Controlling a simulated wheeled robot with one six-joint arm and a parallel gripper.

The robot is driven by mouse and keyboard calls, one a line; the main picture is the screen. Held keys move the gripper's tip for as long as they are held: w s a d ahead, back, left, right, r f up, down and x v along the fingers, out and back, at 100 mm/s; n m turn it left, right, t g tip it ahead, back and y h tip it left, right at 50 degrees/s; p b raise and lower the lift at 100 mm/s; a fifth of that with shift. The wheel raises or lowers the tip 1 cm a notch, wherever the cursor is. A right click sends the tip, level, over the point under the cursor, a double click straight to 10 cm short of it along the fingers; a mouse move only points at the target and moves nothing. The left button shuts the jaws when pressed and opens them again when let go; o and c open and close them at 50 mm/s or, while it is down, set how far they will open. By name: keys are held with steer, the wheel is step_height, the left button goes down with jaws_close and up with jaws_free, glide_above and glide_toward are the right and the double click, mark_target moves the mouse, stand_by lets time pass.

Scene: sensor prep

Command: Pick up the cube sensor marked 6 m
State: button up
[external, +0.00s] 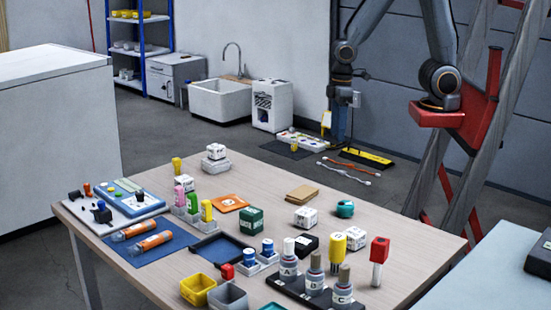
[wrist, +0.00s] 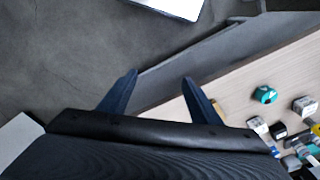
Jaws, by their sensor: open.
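Several white cubes with dark print stand on the wooden table. In the external view one white cube (external: 305,217) is mid-table, one (external: 356,238) is nearer the right, one (external: 185,184) is at the left, and one (external: 215,151) sits on a grey block at the back. The print is too small to read, so I cannot tell which is marked 6 m. In the wrist view two white cubes (wrist: 305,105) (wrist: 258,125) show at lower right. My gripper (wrist: 160,88) is open, its dark fingers apart with nothing between them, away from the cubes.
A teal round object (external: 344,208), a dark green cube (external: 251,219) and a black box (external: 305,244) stand near the cubes. Labelled bottles (external: 314,275) and a yellow cylinder (external: 337,250) crowd the front.

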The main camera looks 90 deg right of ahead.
steer(key=w+a+n+t+y+p, duration=0.1)
steer(key=w+a+n, duration=0.1)
steer(key=w+a, duration=0.5)
steer(key=w+a+n+y+p, duration=0.1)
steer(key=w+a+n, duration=0.15)
steer(key=a, duration=0.85)
steer(key=n+t+y+p, duration=0.1)
steer(key=n+p, duration=0.1)
steer(key=n, duration=0.3)
glide_above(306, 211)
steer(key=s+d, duration=0.1)
steer(key=s, duration=0.1)
steer(key=f, duration=0.3)
steer(key=shift+w+d+f+m, duration=0.2)
steer(key=shift+m, duration=0.05)
steer(key=x, duration=0.7)
steer(key=shift+d+f+b, duration=0.25)
steer(key=shift+b, duration=0.05)
steer(key=c, duration=1.1)
steer(key=shift+c, duration=0.2)
steer(key=shift+r, duration=0.1)
